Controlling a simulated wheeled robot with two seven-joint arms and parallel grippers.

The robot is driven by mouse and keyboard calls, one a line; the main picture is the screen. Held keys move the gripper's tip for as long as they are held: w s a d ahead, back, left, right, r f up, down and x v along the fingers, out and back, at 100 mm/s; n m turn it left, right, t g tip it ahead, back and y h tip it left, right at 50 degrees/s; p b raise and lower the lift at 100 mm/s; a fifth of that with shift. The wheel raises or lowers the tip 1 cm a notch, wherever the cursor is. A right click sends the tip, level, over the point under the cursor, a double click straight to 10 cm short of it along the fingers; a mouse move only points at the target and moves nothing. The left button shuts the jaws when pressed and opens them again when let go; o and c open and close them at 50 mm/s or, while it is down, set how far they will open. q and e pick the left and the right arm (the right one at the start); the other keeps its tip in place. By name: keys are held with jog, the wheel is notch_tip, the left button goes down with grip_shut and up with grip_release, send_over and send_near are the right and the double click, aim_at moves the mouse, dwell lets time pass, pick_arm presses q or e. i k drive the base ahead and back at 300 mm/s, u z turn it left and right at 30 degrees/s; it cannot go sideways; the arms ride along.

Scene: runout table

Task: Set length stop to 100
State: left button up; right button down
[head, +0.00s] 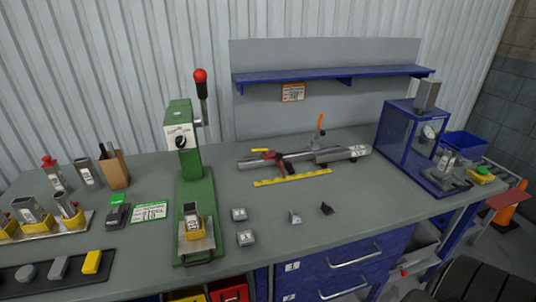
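A grey metal bar or rail (340,153) lies on the workbench right of centre. A red piece (271,156) with a dark arm sits on its left part and may be the length stop; I cannot tell for sure. An orange lever (321,122) stands up from the rail's middle. A yellow ruler strip (292,178) lies in front of the rail. Its numbers are too small to read, so the stop's setting cannot be told. Neither of my grippers is in view.
A green press (195,205) with a red-knobbed lever stands left of the rail. A blue-framed machine (408,137) stands at the right. Small grey blocks (239,214) and dark pieces (326,209) lie in front. A blue shelf (330,75) hangs behind.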

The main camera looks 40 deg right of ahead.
aim_at(277, 156)
jog(key=k, duration=1.15)
jog(key=z, duration=0.6)
jog(key=i, duration=1.4)
jog(key=u, duration=0.6)
